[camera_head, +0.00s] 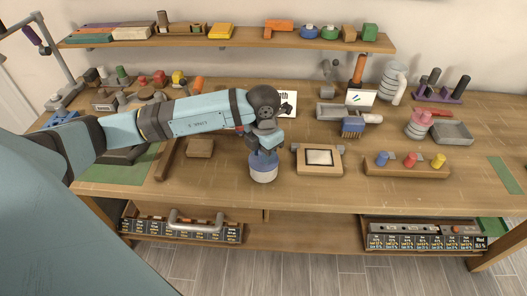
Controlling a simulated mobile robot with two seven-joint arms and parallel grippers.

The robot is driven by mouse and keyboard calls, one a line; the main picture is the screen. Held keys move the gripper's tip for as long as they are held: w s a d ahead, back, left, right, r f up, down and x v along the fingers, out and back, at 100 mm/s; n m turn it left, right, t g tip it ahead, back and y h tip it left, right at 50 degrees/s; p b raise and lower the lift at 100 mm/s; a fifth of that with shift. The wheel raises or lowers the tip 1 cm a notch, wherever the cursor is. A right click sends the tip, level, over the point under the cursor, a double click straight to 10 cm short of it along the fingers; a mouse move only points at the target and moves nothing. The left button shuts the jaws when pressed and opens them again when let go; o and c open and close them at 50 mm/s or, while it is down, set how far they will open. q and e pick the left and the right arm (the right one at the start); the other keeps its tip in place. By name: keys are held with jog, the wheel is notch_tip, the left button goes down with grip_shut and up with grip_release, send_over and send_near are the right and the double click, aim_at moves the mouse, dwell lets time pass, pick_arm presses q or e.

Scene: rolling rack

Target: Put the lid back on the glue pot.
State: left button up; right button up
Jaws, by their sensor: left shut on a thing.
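A small round pot (263,176), pale below, stands upright near the front middle of the bench; I take it for the glue pot. A blue lid-like top (262,158) sits at its upper end, directly below my left gripper. My left gripper (264,149) comes in from the left, points down and is shut on this blue part. Its fingers and wrist hide the top of the lid. I cannot tell whether the lid is fully seated or slightly raised. My right gripper is not in view.
A framed block (318,175) lies just right of the pot, and a wooden block (200,147) lies to its left. A peg board (406,168) with coloured pegs and a grey tray (452,133) are farther right. A shelf (230,43) runs along the wall.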

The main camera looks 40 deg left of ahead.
pick_arm(q)
jog(key=o, duration=1.5)
jog(key=shift+c, duration=0.2)
jog(key=shift+r, duration=0.15)
jog(key=shift+r+p, duration=1.85)
jog(key=shift+r, duration=1.55)
jog(key=shift+c, duration=0.2)
grip_shut()
